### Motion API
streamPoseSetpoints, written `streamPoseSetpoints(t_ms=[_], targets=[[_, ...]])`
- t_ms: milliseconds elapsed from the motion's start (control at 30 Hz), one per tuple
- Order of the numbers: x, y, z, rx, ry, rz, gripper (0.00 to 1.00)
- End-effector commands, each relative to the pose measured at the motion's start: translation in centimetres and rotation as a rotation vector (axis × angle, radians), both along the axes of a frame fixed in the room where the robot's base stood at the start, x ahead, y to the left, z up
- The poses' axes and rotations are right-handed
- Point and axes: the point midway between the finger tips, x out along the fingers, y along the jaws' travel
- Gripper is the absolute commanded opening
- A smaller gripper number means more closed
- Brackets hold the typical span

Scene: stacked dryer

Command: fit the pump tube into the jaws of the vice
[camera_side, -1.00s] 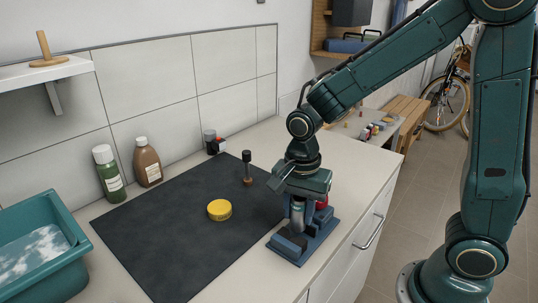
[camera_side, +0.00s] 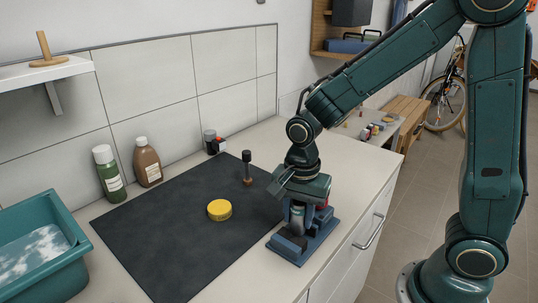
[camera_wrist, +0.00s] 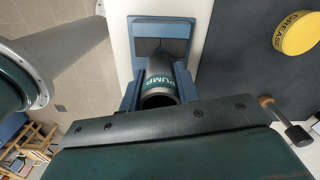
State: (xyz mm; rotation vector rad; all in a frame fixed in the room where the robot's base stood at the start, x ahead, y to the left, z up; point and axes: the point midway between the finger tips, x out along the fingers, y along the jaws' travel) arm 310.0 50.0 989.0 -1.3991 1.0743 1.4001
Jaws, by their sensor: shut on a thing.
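The vice (camera_side: 290,246) is blue and stands at the front right edge of the counter; it also shows in the wrist view (camera_wrist: 174,26). The pump tube (camera_wrist: 160,80) is a grey cylinder with a green band marked PUMP and an open dark end. In the side view the tube (camera_side: 297,215) is upright under my gripper (camera_side: 300,203), which is shut on it. The lower end and any contact with the jaws are hidden.
A dark mat (camera_side: 165,235) holds a yellow grease tin (camera_side: 220,210) and a dark-handled tool (camera_side: 247,168). Two bottles (camera_side: 148,163) stand by the wall. A teal tub (camera_side: 75,268) is at the left.

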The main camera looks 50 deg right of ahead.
Motion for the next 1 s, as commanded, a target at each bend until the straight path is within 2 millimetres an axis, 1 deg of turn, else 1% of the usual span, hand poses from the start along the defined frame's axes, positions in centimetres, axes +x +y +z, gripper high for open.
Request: streamPoseSetpoints(t_ms=[1000], targets=[[0.0, 0.0, -1.8, 0.000, 0.000, 0.000, 0.07]])
